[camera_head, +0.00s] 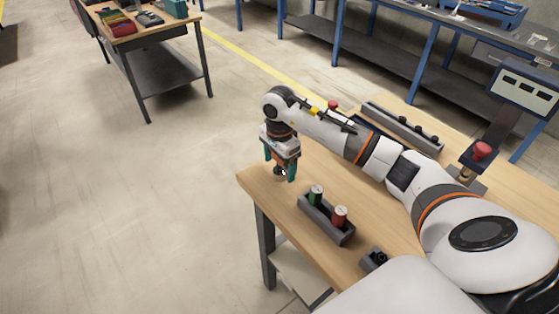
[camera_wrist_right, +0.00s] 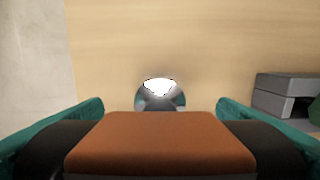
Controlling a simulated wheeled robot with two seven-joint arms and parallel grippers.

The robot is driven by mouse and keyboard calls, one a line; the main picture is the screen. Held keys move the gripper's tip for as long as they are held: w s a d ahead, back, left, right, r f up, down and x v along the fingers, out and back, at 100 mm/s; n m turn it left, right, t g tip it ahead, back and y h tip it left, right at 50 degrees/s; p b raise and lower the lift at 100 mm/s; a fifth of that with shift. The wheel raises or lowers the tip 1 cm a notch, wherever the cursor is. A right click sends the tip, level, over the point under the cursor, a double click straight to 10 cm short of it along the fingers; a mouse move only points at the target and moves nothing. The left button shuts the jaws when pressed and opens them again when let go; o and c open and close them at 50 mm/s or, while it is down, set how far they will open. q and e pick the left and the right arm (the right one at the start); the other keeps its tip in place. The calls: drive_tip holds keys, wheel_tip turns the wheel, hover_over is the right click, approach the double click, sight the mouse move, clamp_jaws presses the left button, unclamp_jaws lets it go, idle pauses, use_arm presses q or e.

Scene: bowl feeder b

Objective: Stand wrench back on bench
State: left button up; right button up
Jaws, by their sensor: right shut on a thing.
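My right gripper (camera_head: 280,172) is over the far left corner of the wooden bench (camera_head: 350,180), pointing down. Its teal fingers also show in the right wrist view (camera_wrist_right: 160,105). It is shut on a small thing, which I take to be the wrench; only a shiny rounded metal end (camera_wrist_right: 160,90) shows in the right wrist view. Its length and shape are hidden by the gripper, and I cannot tell whether it touches the bench top. My left gripper is not in view.
A long grey rail (camera_head: 402,125) lies behind my arm. A red button (camera_head: 482,151) stands at the right. Bare bench surrounds the gripper, with the edge close on its left.

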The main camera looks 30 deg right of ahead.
drive_tip(key=shift+f+b, duration=0.2)
drive_tip(key=shift+b, duration=0.1)
drive_tip(key=o, duration=1.2)
drive_tip(key=shift+r, duration=0.1)
drive_tip(key=shift+r+p, duration=0.2)
drive_tip(key=shift+p, duration=0.15)
drive_tip(key=shift+w+r, duration=0.1)
drive_tip(key=shift+r, duration=0.25)
wheel_tip(320, 180, up, 10)
drive_tip(key=b, duration=0.2)
drive_tip(key=shift+f+b, duration=0.15)
drive_tip(key=shift+b, duration=0.15)
drive_tip(key=shift+r, duration=0.75)
